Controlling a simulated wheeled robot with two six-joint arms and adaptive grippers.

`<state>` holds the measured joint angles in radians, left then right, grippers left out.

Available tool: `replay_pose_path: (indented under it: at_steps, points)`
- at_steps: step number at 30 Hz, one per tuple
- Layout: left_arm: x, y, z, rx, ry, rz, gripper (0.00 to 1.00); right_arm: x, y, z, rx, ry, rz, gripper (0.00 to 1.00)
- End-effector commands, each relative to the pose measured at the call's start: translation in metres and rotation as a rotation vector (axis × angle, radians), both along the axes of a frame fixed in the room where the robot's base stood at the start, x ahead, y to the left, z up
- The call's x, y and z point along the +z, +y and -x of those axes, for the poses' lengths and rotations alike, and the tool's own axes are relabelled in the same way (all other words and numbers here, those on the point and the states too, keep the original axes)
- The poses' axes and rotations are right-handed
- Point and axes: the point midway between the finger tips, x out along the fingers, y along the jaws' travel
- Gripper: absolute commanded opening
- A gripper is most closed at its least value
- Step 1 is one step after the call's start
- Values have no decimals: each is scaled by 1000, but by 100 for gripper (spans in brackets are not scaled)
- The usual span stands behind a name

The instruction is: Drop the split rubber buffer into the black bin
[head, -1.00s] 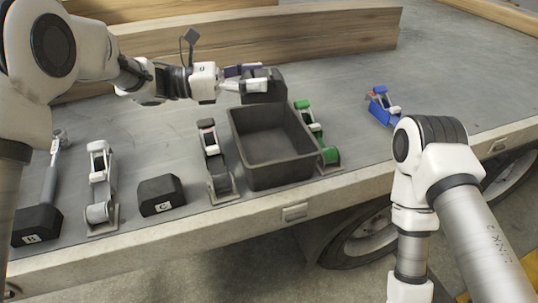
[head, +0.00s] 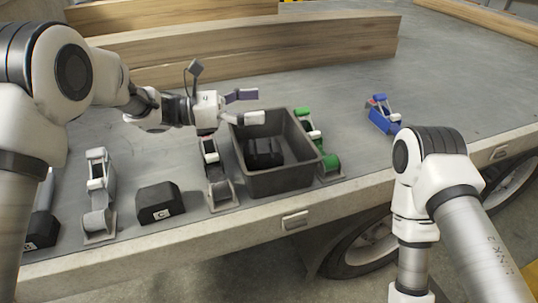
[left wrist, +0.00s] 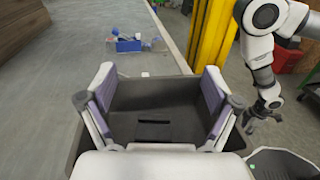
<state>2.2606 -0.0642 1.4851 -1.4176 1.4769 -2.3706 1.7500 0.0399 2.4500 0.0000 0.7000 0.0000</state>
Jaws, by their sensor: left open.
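The black bin (head: 242,170) stands on the grey trailer deck near its front edge. A black rubber buffer (head: 263,153) lies inside it, against the far part of the floor. My left gripper (head: 250,107) is open and empty above the bin's far left rim, apart from the buffer. In the left wrist view the bin (left wrist: 72,140) shows below the spread fingers of the left gripper (left wrist: 157,92), with a dark slit between them. My right gripper (left wrist: 262,113) is small and dark in the left wrist view, off to the right; its fingers are unclear.
A buffer marked C (head: 160,203) and one marked B (head: 42,232) lie left of the bin. Grey clamps (head: 218,175) stand among them. A green clamp (head: 318,145) is close to the bin's right side; a blue one (head: 382,115) is farther right. Wooden beams (head: 250,52) lie behind.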

Motion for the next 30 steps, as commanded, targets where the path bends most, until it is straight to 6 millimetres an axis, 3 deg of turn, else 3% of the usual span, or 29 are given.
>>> replay_pose_path:
  at_steps: [5,15,18,30]
  points:
    - [0,14,1,2,1,1,89,0,0,0,0,0,0,40]
    - [0,95,11,3,-1,4,89,0,0,0,0,0,0,40]
    - [1,111,13,2,0,3,89,0,0,0,0,0,0,40]
    - [0,119,15,0,0,1,89,0,0,0,0,0,0,40]
